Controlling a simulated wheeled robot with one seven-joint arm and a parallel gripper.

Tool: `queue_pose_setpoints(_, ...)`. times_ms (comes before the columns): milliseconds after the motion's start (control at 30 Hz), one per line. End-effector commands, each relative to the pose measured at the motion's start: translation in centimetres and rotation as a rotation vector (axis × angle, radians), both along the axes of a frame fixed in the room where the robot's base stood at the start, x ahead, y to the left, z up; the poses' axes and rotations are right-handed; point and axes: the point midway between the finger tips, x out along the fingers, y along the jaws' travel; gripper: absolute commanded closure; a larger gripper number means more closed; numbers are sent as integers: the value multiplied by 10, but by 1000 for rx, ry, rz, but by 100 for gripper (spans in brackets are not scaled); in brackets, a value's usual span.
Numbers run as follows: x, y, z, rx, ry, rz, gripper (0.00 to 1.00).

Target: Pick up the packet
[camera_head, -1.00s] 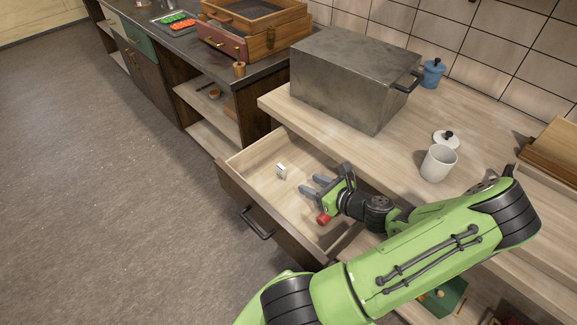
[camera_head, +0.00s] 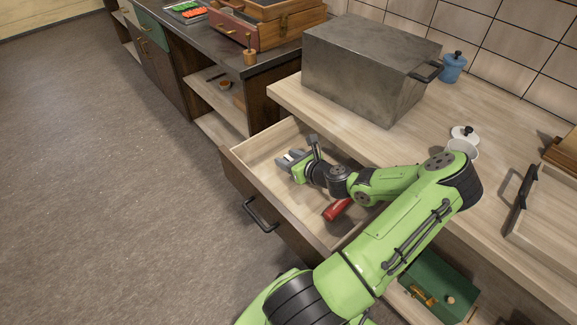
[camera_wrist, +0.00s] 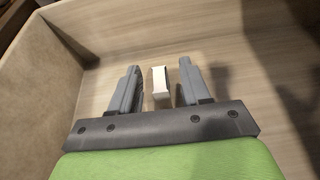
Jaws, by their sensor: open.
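The packet (camera_wrist: 160,84) is a small white box in the open wooden drawer (camera_head: 262,143). In the wrist view it lies between the two grey fingers of my gripper (camera_wrist: 158,82), with a gap on each side. In the head view the packet (camera_head: 296,153) is mostly hidden by the fingers; a small white part shows. My gripper (camera_head: 288,160) is open and low inside the drawer. I cannot tell how far the fingertips are above the drawer floor.
A red cylindrical object (camera_head: 338,209) lies in the drawer, near my wrist. The drawer walls surround my gripper. A grey metal box (camera_head: 365,70), a white cup (camera_head: 462,150) and a blue jar (camera_head: 453,67) stand on the counter (camera_head: 395,150).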

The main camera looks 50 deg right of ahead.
Motion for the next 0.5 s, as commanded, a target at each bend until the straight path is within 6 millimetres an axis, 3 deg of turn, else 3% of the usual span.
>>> queue_pose_setpoints(267, 7, -2, -2, 0, 0, -1, 53)
queue_pose_setpoints(500, 7, -2, -2, 0, 0, -1, 90)
